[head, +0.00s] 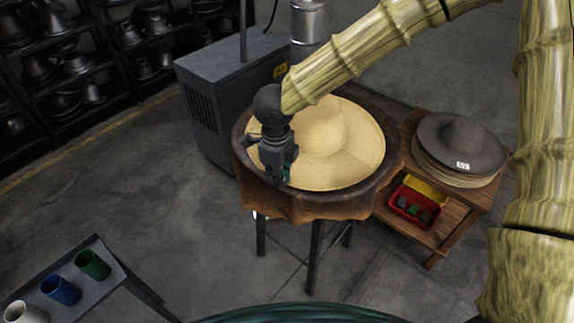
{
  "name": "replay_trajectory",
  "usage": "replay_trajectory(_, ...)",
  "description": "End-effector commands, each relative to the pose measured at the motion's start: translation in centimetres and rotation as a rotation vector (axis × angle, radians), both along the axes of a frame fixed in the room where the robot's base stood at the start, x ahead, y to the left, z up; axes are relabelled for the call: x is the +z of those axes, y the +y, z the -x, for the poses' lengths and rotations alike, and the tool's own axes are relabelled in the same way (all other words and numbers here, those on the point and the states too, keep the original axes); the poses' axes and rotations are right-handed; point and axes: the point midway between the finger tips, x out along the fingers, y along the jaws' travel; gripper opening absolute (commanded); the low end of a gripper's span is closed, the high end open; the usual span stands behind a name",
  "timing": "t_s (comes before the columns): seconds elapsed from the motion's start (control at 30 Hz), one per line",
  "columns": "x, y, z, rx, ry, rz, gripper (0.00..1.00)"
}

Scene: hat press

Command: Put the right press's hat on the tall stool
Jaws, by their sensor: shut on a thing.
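A pale straw hat (330,142), with a wide brim and low crown, lies over the round top of a tall dark-legged stand (300,207) with a brown leather-like edge. This stand looks like the tall stool. My gripper (279,178) points down at the left part of the brim and is shut on it. The fingertips and the brim's edge there are partly hidden by the gripper body. I cannot tell whether the hat rests fully on the stand or is slightly raised. No press can be clearly made out.
A low wooden table (447,222) at right holds stacked hats, a grey one (458,143) on top, and a red box (415,204). A grey cabinet (222,95) stands behind. Dark shelves (75,82) line the back left. A bench (85,283) with cups is front left. Floor between is clear.

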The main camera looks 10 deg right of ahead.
Motion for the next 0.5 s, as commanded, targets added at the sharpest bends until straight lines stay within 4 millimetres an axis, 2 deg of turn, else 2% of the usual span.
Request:
replay_trajectory(0.1,0.1,-1.1,-1.8,-0.003,0.0,0.0,0.0)
replay_trajectory(0.2,-0.1,-1.8,-2.8,-0.001,0.0,0.0,0.0)
replay_trajectory(0.5,-0.3,-2.7,-4.3,-0.001,0.0,0.0,0.0)
